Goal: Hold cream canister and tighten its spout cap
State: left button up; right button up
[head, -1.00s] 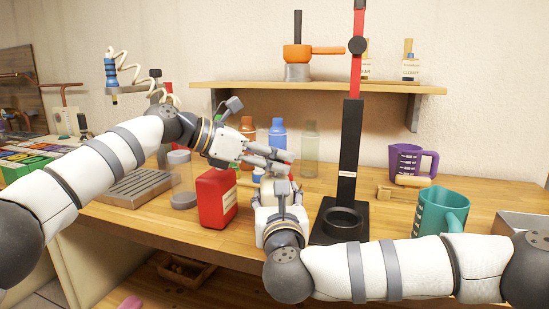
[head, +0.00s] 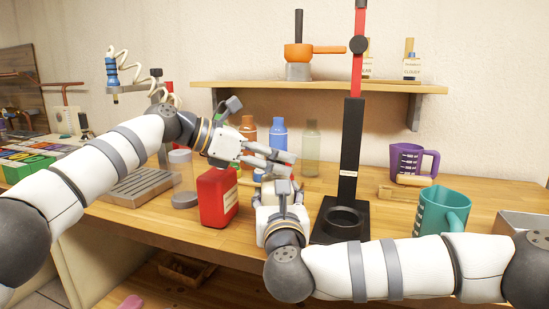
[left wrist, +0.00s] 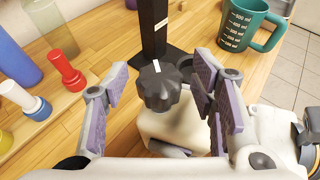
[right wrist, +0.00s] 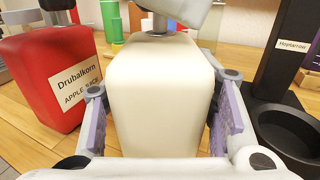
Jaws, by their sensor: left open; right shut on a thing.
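The cream canister (right wrist: 160,95) stands upright between the fingers of my right gripper (right wrist: 163,88), which is shut on its sides. In the left wrist view the canister's pale top (left wrist: 175,127) carries a dark, lobed spout cap (left wrist: 159,90) with a white mark. My left gripper (head: 285,163) is open above the canister. In the left wrist view its fingers stand on either side of the cap, with gaps showing. In the head view, the grippers hide most of the canister and its cap.
A red apple juice canister (head: 217,198) stands close on the left. A black stand (head: 347,155) with a ring base rises close on the right. A teal measuring jug (head: 440,212) is farther right. Several bottles, including a blue one (head: 279,137), stand behind.

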pick_arm(q)
jog(key=v, duration=1.2)
notch_tip(320, 180, up, 6)
jog(key=s+a+r, duration=0.1)
jog(key=a+r, duration=0.1)
jog(key=a, duration=0.7)
jog(key=shift+s+a, duration=0.35)
jog(key=shift+a, duration=0.05)
pick_arm(e)
jog(key=o, duration=1.6)
jog(key=shift+s, duration=0.1)
